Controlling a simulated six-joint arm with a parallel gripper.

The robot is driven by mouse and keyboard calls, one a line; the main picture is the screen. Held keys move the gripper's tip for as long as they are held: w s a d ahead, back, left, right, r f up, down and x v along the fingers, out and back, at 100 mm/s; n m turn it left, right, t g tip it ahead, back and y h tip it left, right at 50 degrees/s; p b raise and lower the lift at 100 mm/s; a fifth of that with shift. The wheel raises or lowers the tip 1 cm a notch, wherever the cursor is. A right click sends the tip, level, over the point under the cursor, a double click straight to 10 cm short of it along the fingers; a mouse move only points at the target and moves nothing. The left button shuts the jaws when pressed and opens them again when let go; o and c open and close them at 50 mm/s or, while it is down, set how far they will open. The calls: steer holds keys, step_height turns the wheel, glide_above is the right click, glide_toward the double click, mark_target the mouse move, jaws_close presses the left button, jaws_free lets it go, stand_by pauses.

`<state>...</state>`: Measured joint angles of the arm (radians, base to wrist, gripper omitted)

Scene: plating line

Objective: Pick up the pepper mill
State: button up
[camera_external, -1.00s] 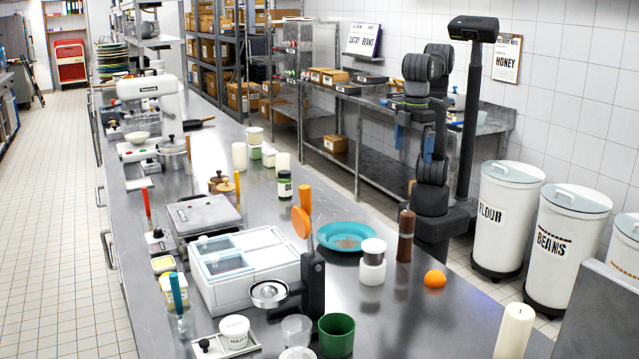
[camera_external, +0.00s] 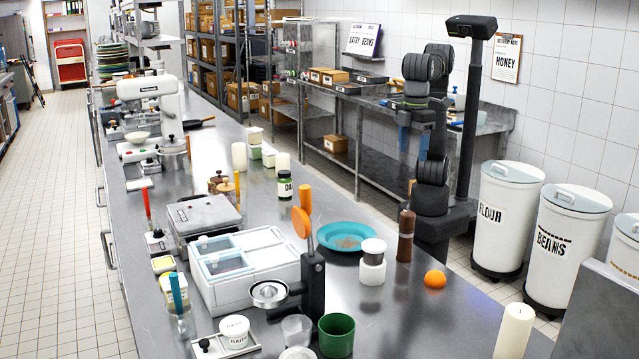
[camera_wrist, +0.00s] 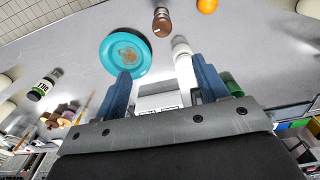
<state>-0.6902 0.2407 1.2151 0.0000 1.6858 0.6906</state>
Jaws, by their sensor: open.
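The pepper mill (camera_external: 405,236) is a brown cylinder standing upright on the steel counter, right of the teal plate and the white-and-dark jar. In the wrist view the pepper mill (camera_wrist: 161,22) shows near the top edge, beyond my fingertips. My gripper (camera_wrist: 160,68) is open and empty, its two blue fingers spread apart. In the external view my gripper (camera_external: 414,142) is raised well above the counter, with its blue fingers pointing down. It is apart from the mill.
A teal plate (camera_external: 347,230) with brown residue lies left of the mill. An orange (camera_external: 434,279) lies to the right. A green cup (camera_external: 336,335) and a white candle (camera_external: 514,331) stand nearer the camera.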

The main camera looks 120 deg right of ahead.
stand_by(0.3)
steer(key=n, duration=1.8)
glide_above(407, 223)
steer(key=s+d, duration=0.1)
steer(key=d, duration=0.1)
step_height(407, 223, down, 6)
step_height(407, 223, down, 12)
steer(key=shift+s+d+r, duration=0.1)
steer(key=shift+s+r, duration=0.05)
steer(key=shift+r, duration=0.05)
steer(key=f, duration=0.5)
steer(key=shift+s+a+f, duration=0.1)
steer(key=shift+a, duration=0.2)
steer(key=c, duration=1.4)
jaws_close()
